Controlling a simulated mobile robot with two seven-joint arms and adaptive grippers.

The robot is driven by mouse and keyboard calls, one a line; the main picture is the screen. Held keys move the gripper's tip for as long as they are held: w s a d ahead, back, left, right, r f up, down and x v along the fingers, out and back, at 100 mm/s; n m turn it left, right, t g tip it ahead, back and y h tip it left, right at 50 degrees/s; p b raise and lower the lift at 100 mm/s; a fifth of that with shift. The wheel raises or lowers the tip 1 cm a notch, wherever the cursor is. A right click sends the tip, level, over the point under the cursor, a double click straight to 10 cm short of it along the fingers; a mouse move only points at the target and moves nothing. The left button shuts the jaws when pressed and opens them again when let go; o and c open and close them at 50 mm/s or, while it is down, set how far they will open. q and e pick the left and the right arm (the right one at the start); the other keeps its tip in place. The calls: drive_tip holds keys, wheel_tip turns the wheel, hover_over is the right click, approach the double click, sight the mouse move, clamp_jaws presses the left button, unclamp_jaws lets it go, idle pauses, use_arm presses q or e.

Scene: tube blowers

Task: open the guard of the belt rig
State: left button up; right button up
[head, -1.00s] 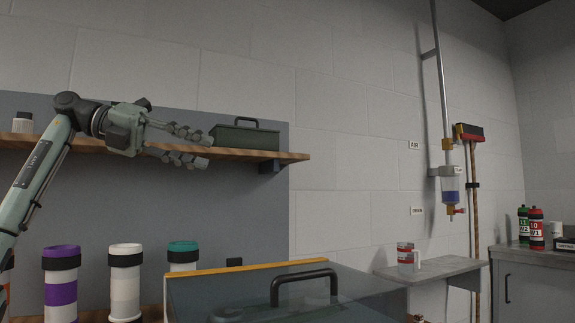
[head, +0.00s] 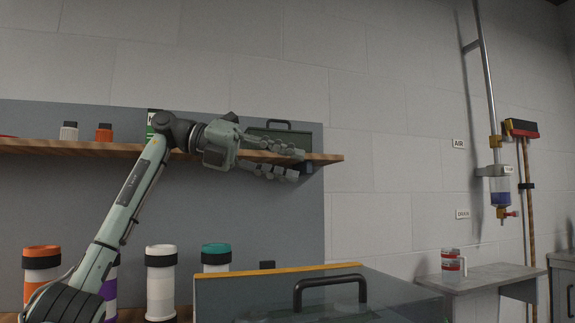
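The guard (head: 401,292) is a clear, glassy cover at the bottom centre, with a yellow strip (head: 275,270) along its back edge. A black bar handle (head: 329,284) stands on top of it. What is under the guard is cut off by the lower picture edge. My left gripper (head: 299,164) is raised above and behind the handle in the picture, in front of the shelf. My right gripper does not show.
A wooden shelf (head: 85,148) on the wall bears a green toolbox (head: 307,134) and small bottles. Tubes with white (head: 161,284), orange (head: 41,262) and teal (head: 216,254) bands stand below. A side bench (head: 490,277) with a jug (head: 451,266) is at right.

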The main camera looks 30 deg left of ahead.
use_arm(q)
drive_tip(key=shift+w+d, duration=0.1)
drive_tip(key=shift+d, duration=0.05)
clamp_jaws()
drive_tip(key=c, duration=0.7)
unclamp_jaws()
drive_tip(key=o, duration=0.7)
drive_tip(key=v, duration=1.2)
